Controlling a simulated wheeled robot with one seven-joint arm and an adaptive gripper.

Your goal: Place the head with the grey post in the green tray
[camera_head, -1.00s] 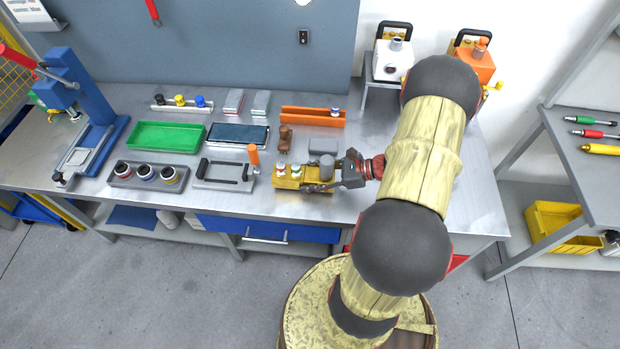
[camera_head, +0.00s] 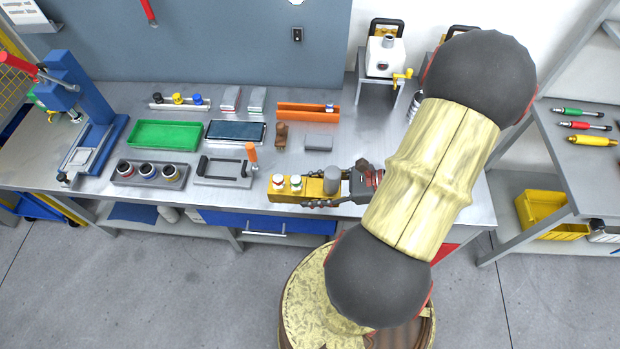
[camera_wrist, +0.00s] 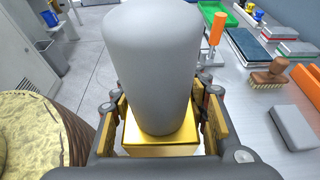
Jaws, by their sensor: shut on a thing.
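The green tray (camera_head: 165,134) is empty, at the bench's left back. Its corner shows in the wrist view (camera_wrist: 240,14). The far finger is hidden in the head view.
A brown brush (camera_head: 281,135) and grey block (camera_head: 318,142) lie behind the head.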

